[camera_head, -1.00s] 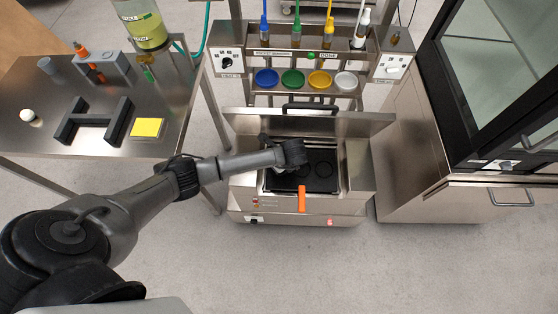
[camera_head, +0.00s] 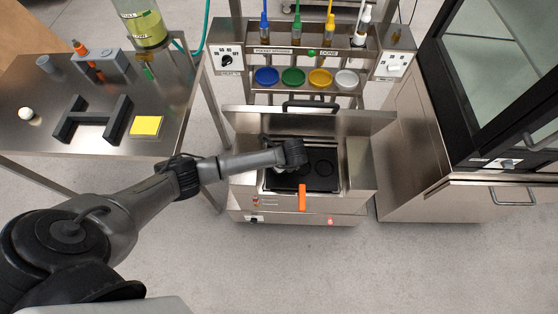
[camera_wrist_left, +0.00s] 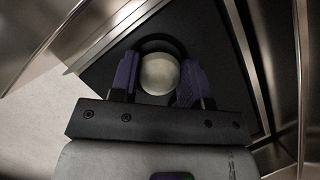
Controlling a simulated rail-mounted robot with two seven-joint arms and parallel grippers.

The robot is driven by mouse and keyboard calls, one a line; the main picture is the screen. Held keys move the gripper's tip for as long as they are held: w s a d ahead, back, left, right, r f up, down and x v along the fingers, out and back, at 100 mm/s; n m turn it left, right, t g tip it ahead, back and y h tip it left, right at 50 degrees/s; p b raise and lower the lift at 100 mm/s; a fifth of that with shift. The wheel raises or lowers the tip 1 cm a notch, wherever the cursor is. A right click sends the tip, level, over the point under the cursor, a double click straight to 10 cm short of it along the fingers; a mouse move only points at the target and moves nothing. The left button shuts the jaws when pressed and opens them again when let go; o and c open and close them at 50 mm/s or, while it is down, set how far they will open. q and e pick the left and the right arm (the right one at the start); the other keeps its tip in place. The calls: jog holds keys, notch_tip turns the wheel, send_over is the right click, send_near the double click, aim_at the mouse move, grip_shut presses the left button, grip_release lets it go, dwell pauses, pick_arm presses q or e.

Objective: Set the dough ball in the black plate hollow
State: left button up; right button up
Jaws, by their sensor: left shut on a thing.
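The dough ball (camera_wrist_left: 159,73) is pale and round, seen in the left wrist view between the purple fingers of my left gripper (camera_wrist_left: 158,78), which is shut on it. Behind the ball is the black plate (camera_wrist_left: 208,48), and a dark round hollow rim (camera_wrist_left: 155,43) curves around the ball's far side. I cannot tell whether the ball touches the hollow. In the head view the black plate (camera_head: 318,184) lies in the open steel machine. My wrist is over its left part and hides the ball; a round hollow (camera_head: 322,168) shows to the right. My right gripper is not in view.
The raised lid (camera_head: 350,121) stands behind the plate, and an orange handle (camera_head: 302,197) sticks out in front. Colored cups (camera_head: 293,77) sit on a rack behind. The left table (camera_head: 50,143) holds a black bracket, yellow pad and small white ball (camera_head: 26,113).

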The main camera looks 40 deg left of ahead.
pick_arm(q)
jog(key=o, duration=1)
jog(key=shift+s, duration=0.15)
jog(key=shift+w, duration=0.2)
jog(key=shift+r, duration=0.15)
jog(key=shift+r+p, duration=2.85)
jog(key=shift+r, duration=0.05)
